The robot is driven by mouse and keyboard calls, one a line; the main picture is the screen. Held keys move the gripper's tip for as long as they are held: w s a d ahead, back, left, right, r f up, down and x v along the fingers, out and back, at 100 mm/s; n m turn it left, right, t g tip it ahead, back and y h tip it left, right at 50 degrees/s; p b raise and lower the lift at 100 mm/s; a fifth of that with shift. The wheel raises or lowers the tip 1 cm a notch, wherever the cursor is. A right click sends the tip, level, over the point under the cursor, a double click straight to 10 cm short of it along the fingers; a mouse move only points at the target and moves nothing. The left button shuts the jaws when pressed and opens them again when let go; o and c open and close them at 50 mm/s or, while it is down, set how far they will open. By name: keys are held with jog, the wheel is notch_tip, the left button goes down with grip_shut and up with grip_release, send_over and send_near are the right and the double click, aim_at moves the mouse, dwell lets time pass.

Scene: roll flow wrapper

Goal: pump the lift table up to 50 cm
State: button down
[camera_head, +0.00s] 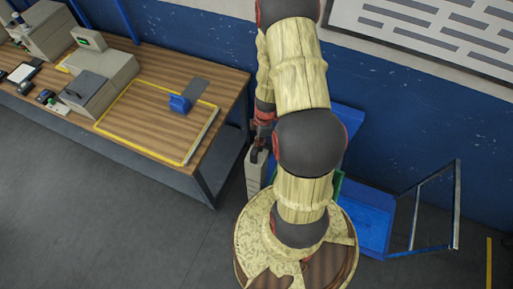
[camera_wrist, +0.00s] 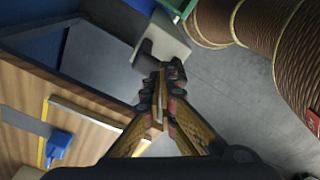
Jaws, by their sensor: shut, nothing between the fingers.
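The blue lift table (camera_head: 374,228) stands low by the blue wall, to the right of and behind my arm, which hides much of it. Its blue push-handle frame (camera_head: 456,205) rises at the right. My gripper (camera_head: 258,152) is shut and empty, pointing down by a light grey upright block (camera_head: 254,180) between the workbench and the lift table. In the wrist view the shut fingertips (camera_wrist: 164,80) lie just in front of the light grey block (camera_wrist: 163,42). I cannot tell whether they touch it. No pump pedal or height reading can be made out.
A wooden workbench (camera_head: 150,70) with a yellow-outlined area, a blue holder (camera_head: 179,103) and grey devices stands at the left. Its edge is close to my gripper. A green edge (camera_head: 338,184) shows behind my arm. The grey floor in front is clear.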

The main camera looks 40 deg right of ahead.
aim_at(258, 148)
jog(key=shift+f, duration=0.3)
notch_tip(258, 148, down, 6)
jog(key=b, duration=0.6)
jog(key=shift+r+b, duration=0.2)
jog(key=shift+b, duration=0.15)
jog(key=shift+r+p, duration=0.3)
jog(key=shift+s+d+r+b, duration=0.25)
jog(key=shift+s+d+b, duration=0.2)
jog(key=shift+d, duration=0.2)
jog(key=shift+s+d+r+b, duration=0.3)
jog(key=shift+s+d, duration=0.15)
jog(key=shift+d, duration=0.15)
jog(key=shift+w, duration=0.1)
jog(key=shift+r, duration=0.35)
notch_tip(258, 148, up, 11)
jog(key=d, duration=0.1)
jog(key=shift+s, duration=0.3)
